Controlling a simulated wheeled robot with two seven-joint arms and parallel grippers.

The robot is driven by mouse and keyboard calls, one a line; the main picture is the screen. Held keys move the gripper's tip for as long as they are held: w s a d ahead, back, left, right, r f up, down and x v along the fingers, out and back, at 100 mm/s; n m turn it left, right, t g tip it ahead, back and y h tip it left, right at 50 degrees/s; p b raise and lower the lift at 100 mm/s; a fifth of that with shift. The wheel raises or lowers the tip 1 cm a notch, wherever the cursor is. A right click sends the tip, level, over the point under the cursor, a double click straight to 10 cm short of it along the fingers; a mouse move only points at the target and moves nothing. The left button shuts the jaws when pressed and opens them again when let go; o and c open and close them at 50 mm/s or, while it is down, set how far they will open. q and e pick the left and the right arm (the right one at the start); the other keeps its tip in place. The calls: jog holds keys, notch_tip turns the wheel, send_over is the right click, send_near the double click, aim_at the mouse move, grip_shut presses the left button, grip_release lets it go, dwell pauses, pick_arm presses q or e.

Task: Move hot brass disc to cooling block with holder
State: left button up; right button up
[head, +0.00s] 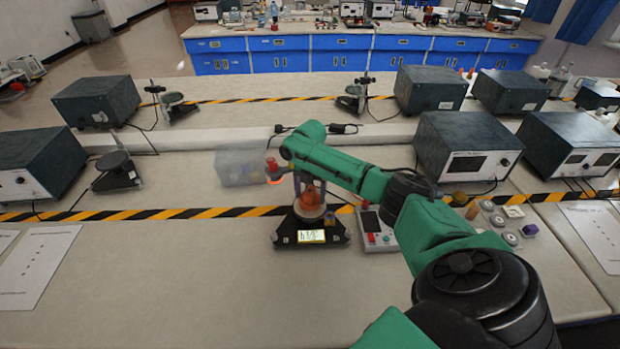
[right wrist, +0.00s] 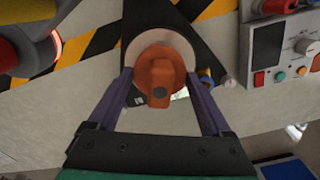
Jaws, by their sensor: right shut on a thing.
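My right gripper (head: 311,188) points down over a black balance-like stand with a lit display (head: 311,236). In the right wrist view its two purple fingers (right wrist: 161,78) stand on both sides of an orange-brown knobbed piece (right wrist: 160,72), shut on it. This piece also shows in the head view (head: 310,203). A pale round disc (right wrist: 135,50) lies directly under the piece; I cannot tell whether they are joined. A glowing red ring (head: 276,181) with a red piece above it is left of the stand, apart from the gripper. I cannot identify the cooling block for certain. My left gripper is out of view.
A translucent box (head: 238,168) stands left of the glowing ring. A grey control box with buttons (head: 377,233) is close right of the stand. Small round items (head: 497,220) lie farther right. The bench front is clear; large instruments stand behind.

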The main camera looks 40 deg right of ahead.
jog(key=shift+f, duration=0.45)
dwell(0.3)
jog(key=shift+f, duration=0.1)
dwell(1.4)
jog(key=shift+s, duration=0.1)
jog(key=shift+r+p, duration=0.6)
jog(key=shift+p, duration=0.15)
jog(key=shift+r+p, duration=0.65)
jog(key=shift+p, duration=0.05)
jog(key=shift+f, duration=0.1)
